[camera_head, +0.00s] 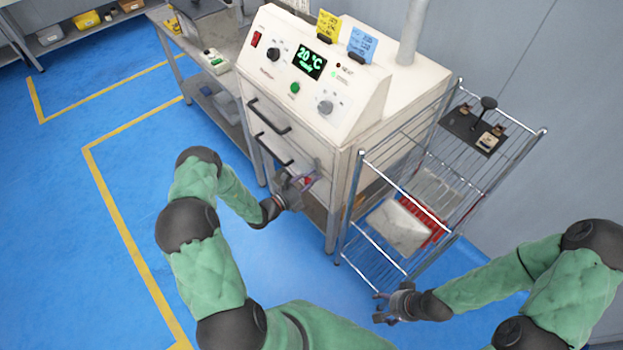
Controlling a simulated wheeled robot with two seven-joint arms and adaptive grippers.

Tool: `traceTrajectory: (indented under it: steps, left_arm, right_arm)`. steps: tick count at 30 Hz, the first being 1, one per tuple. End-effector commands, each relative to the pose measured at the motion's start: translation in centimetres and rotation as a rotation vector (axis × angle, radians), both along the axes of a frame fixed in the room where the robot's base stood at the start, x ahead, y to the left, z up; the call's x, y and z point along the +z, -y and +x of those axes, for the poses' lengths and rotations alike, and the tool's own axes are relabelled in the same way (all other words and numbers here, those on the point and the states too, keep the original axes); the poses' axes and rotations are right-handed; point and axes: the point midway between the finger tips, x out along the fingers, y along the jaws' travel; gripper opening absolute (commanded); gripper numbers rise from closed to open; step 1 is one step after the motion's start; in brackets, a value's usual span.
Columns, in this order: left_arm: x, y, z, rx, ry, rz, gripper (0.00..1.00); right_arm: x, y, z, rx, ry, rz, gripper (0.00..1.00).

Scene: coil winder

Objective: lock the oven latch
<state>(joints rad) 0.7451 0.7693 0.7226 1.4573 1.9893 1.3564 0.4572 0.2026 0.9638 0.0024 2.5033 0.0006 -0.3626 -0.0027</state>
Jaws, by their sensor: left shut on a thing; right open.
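The oven (345,108) is a cream cabinet with a sloped control panel whose green display reads 20 °C. Two black bar handles (268,118) are on its front, one above the other. My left gripper (298,186) is at the lower right of the oven front, below the handles. It is shut on a small part there with some red showing (308,180), which looks like the oven latch. The gripper hides most of it, so I cannot tell the latch's position. My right gripper (382,306) is open and empty, low over the blue floor in front of the wire rack.
A wire rack (400,212) stands close right of the oven, with a dark plate (470,132) on top and a pale block and red item lower down. A grey workbench (190,60) stands left of the oven. The floor (120,130) at left is clear.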

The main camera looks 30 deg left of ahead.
Motion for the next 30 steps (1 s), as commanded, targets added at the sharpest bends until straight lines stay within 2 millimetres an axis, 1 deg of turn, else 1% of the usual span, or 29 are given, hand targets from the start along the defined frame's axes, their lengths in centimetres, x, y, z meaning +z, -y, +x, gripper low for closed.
traceTrajectory:
  steps: [2,3,4,5,14,17,20,23,30]
  left_arm:
    - [0.0,-0.2,0.0,0.004,0.0,-0.001,0.0]
    - [0.0,-0.2,0.0,0.004,0.001,0.0,0.36]
    - [0.0,-0.2,0.0,0.004,0.001,0.0,0.44]
    - [0.0,-0.1,0.0,0.003,0.001,-0.001,0.49]
    - [0.0,-0.1,0.0,0.001,0.0,0.0,0.49]
    - [0.0,-0.2,-0.4,0.002,0.0,0.0,0.49]
    - [-0.1,-0.7,-1.3,0.004,-0.002,-0.001,0.49]
    - [0.0,-1.5,-2.9,0.006,-0.002,0.001,0.49]
    - [0.0,-3.3,-7.4,0.007,-0.001,-0.001,0.49]
  right_arm:
    - [0.0,0.0,0.0,0.0,0.0,0.0,0.69]
    - [0.0,0.0,0.0,0.0,0.0,0.0,0.69]
    - [0.0,0.0,0.0,0.0,0.0,0.0,0.69]
    - [0.0,0.0,0.0,0.0,0.0,0.0,0.69]
    - [0.0,0.0,0.0,0.0,0.0,0.0,0.69]
    - [0.0,0.0,0.0,0.0,0.0,0.0,0.69]
    - [0.0,0.0,0.0,0.0,0.0,0.0,0.69]
    - [0.0,0.0,0.0,0.0,0.0,0.0,0.69]
    - [0.0,0.0,0.0,0.0,0.0,0.0,0.69]
